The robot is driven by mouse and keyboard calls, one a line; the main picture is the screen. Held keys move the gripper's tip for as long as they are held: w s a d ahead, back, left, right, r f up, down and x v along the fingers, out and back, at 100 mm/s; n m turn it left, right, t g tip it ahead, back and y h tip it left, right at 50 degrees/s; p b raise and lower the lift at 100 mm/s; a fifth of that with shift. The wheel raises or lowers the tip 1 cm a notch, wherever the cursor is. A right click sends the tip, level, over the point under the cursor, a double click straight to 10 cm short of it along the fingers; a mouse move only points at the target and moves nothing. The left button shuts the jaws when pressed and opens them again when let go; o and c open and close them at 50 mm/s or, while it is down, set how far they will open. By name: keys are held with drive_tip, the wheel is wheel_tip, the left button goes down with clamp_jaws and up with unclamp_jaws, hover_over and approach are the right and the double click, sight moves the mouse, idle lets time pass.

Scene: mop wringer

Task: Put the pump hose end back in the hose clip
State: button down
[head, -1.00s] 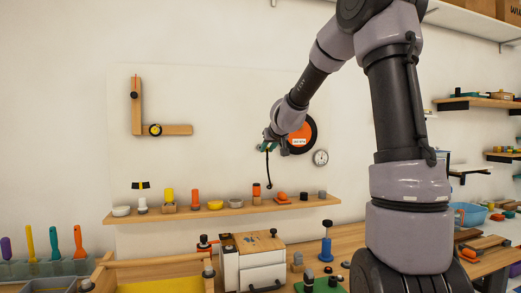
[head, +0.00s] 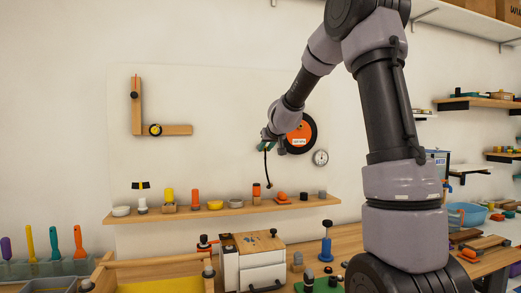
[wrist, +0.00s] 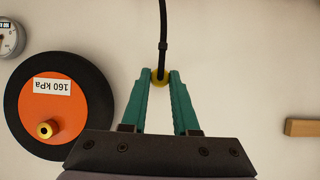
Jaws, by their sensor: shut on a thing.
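A wooden shelf (head: 225,206) below the gripper holds several small coloured parts. A round gauge (head: 320,157) is right of the disc. A wooden L-shaped piece (head: 170,130) is at the left.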

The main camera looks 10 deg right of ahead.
drive_tip(key=shift+w, duration=1.05)
idle(0.7)
drive_tip(key=c, duration=0.6)
unclamp_jaws()
